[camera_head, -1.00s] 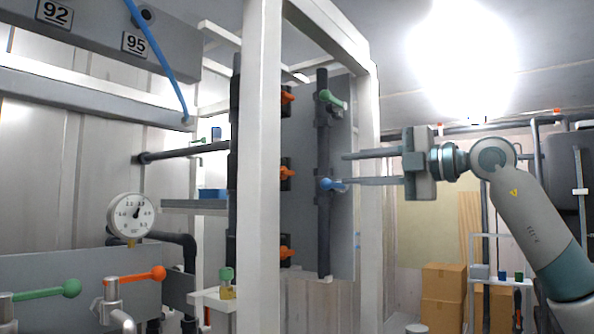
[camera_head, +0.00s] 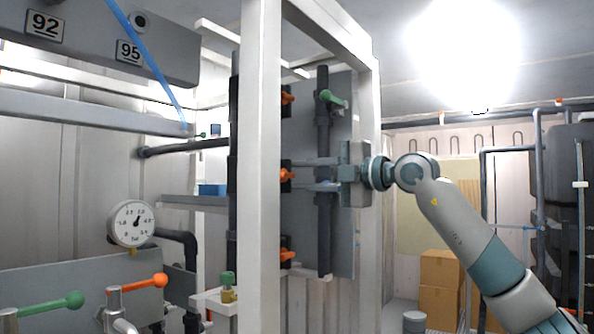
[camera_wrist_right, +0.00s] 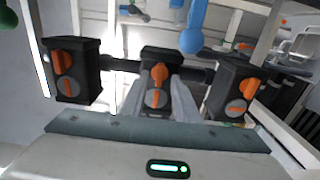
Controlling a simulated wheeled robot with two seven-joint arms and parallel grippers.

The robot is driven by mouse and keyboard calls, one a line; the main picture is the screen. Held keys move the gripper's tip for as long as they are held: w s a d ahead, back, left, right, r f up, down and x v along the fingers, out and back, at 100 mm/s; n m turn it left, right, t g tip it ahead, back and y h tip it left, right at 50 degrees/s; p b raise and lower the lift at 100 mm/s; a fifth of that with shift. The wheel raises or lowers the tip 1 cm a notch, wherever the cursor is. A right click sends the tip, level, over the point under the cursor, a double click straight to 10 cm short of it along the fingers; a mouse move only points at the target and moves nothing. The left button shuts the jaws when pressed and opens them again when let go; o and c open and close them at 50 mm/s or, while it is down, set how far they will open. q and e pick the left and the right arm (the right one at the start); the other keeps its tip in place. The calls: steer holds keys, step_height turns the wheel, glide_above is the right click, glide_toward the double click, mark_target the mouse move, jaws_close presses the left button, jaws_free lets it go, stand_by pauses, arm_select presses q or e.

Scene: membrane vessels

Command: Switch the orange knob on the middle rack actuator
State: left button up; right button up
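The middle rack actuator (camera_wrist_right: 160,58) is a black box with an orange knob (camera_wrist_right: 158,76) and a round grey dial marked by a near-vertical orange line. In the head view its orange knob (camera_head: 287,174) sits between an upper and a lower orange knob. My right gripper (camera_head: 300,173) reaches past the rack's dark pipe towards the middle knob. In the right wrist view its two grey fingers are apart, one on each side of the middle actuator. I cannot tell whether they touch the knob. My left gripper is not in view.
Two neighbouring actuators (camera_wrist_right: 72,72) (camera_wrist_right: 236,90) flank the middle one. A white frame post (camera_head: 262,200) stands left of the knobs.

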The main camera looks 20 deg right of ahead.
steer(key=shift+p+x, duration=0.3)
steer(key=shift+x, duration=0.85)
steer(key=shift+c, duration=0.7)
jaws_close()
